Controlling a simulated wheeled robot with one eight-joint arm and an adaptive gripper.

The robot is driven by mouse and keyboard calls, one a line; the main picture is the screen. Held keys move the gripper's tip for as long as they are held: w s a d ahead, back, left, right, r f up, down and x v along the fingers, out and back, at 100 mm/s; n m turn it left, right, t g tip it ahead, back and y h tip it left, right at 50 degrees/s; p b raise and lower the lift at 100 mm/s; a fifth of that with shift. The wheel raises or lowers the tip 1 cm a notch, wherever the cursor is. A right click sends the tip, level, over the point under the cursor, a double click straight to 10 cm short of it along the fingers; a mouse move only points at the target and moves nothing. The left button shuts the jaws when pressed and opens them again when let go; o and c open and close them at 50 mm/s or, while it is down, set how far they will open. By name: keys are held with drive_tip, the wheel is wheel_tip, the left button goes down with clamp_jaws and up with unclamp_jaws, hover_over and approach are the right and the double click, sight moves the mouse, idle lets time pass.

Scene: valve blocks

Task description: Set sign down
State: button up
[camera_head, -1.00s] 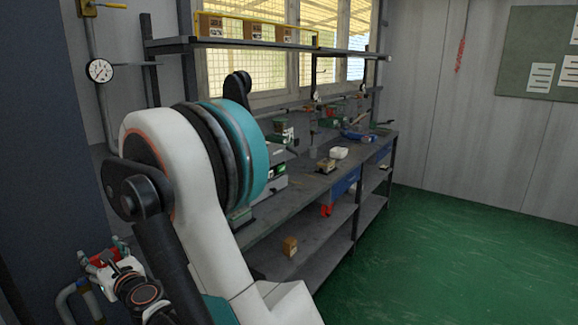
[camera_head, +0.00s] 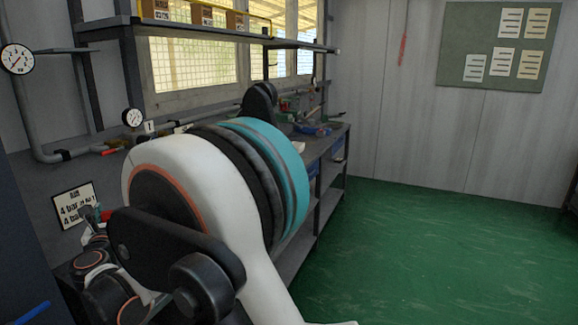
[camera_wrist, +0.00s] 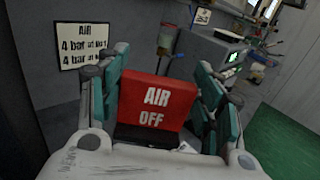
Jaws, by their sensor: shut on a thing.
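A red sign (camera_wrist: 155,105) with white "AIR OFF" lettering shows in the middle of the wrist view, its text upright. My gripper (camera_wrist: 160,88) is shut on it, with teal-lined fingers at its left and right sides. A dark part shows along the sign's lower edge. What lies under the sign is hidden. In the head view my gripper (camera_head: 94,232) is at the lower left, largely covered by my own arm; only a small bit of red shows there.
A white "AIR 4 bar" placard (camera_wrist: 86,45) is on the wall, left of the sign; the head view shows it too (camera_head: 75,205). A grey machine (camera_wrist: 212,52) stands beyond the right finger. Gauges and pipes line the wall. The green floor (camera_head: 430,250) is clear.

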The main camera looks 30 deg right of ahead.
drive_tip(key=shift+a+r, duration=0.15)
drive_tip(key=shift+a, duration=0.45)
wheel_tip(320, 180, down, 20)
drive_tip(key=b, duration=0.7)
drive_tip(key=o, duration=1.1)
drive_tip(key=s+p, duration=0.1)
drive_tip(key=s, duration=0.3)
drive_tip(key=s+a+p, duration=0.1)
drive_tip(key=s, duration=0.3)
drive_tip(key=s+a+p, duration=0.1)
drive_tip(key=s, duration=0.3)
drive_tip(key=shift+a, duration=0.1)
